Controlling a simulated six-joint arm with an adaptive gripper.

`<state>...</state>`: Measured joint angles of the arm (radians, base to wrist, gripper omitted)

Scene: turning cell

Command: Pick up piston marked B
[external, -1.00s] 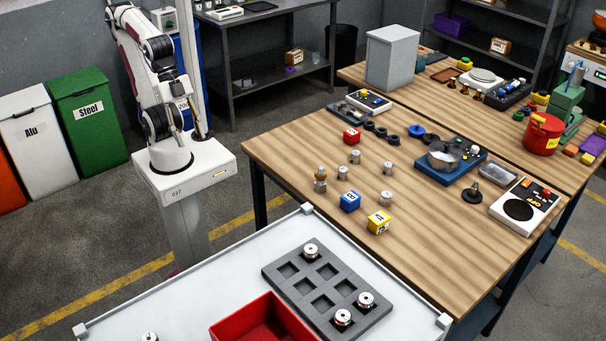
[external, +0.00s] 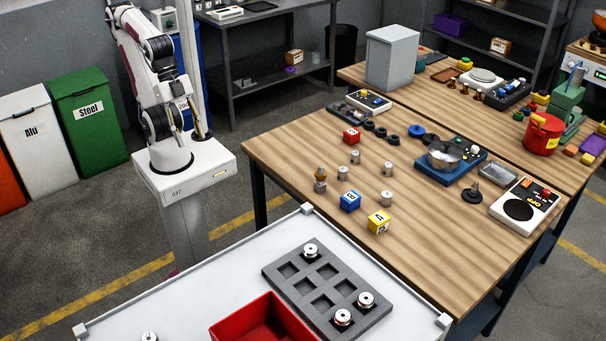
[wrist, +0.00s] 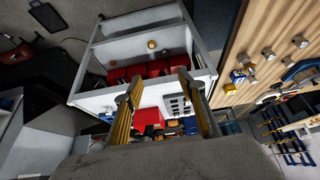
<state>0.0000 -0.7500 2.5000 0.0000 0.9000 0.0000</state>
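Several small metal cylinders that look like pistons stand on the wooden table, among them a left one (external: 343,172), a back one (external: 355,157), a right one (external: 387,169) and a front one (external: 386,198). Other round metal parts sit in the grey tray (external: 272,274), one at its back (external: 311,250) and two at its front right. Any letter on these parts is too small to read, so I cannot tell which is B. My gripper (wrist: 155,90) is open and empty in the wrist view, high and far from the parts. In the external view it is hard to make out beside my arm.
A red bin (external: 262,318) stands beside the tray on the white bench. Blue (external: 349,202), yellow (external: 379,222) and red (external: 352,135) blocks stand near the cylinders. A blue device (external: 450,161) and a dark-dialled device (external: 524,205) are further right.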

